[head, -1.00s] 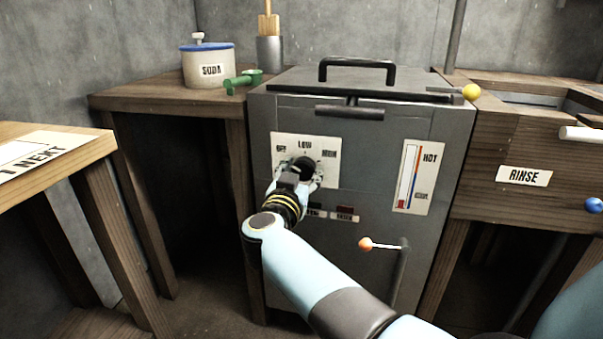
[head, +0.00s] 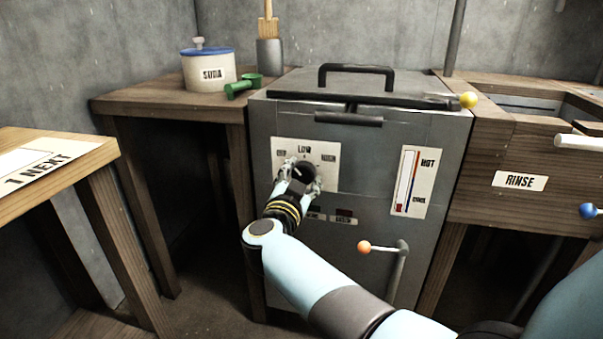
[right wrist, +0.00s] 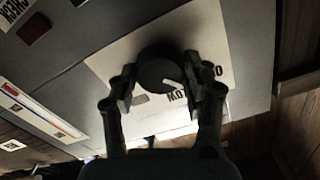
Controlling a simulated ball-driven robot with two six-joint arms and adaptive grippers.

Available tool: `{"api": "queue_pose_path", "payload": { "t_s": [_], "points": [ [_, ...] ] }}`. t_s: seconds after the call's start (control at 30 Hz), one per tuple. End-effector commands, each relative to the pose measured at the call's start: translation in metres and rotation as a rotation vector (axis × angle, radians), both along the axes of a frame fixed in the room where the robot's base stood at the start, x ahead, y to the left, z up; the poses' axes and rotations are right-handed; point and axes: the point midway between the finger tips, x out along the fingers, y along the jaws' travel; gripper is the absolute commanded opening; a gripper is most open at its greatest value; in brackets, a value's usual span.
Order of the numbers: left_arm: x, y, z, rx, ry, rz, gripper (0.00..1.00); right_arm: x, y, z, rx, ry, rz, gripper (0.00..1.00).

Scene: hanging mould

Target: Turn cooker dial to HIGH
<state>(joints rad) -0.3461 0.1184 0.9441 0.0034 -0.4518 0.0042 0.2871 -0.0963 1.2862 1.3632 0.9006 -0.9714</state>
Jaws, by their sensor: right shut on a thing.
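The cooker (head: 375,155) is a grey metal box. On its front a white plate (head: 325,182) carries a round black dial (head: 304,170), with OFF at left, LOW at top and a third label at right. My right gripper (head: 303,178) is shut on the dial, its fingers hiding part of it. In the right wrist view the dial (right wrist: 158,66) sits between the two fingers (right wrist: 158,82). Its white pointer (right wrist: 172,84) points between LOW and OFF, nearer LOW. My left gripper is not in view.
A lever with an orange knob (head: 364,247) sits below the dial. A HOT gauge (head: 413,180) is to its right. A yellow-tipped bar (head: 467,100) crosses the top front. A SODA pot (head: 209,75) and green scoop (head: 243,87) stand on the left table.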

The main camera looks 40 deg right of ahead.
Motion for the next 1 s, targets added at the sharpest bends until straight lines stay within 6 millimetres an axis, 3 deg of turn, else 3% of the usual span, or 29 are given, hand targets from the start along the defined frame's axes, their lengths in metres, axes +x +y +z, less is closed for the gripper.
{"api": "queue_pose_path", "payload": {
  "t_s": [0.23,0.93,1.0],
  "points": [
    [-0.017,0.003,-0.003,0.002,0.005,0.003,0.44,-0.001,0.0,0.0,0.151,-0.174,0.0,0.16],
    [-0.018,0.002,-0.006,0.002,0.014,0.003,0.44,-0.002,0.0,-0.004,0.585,-0.679,-0.002,0.16],
    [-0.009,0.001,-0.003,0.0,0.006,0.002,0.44,-0.002,0.0,-0.004,0.628,-0.73,-0.002,0.16]
  ]
}}
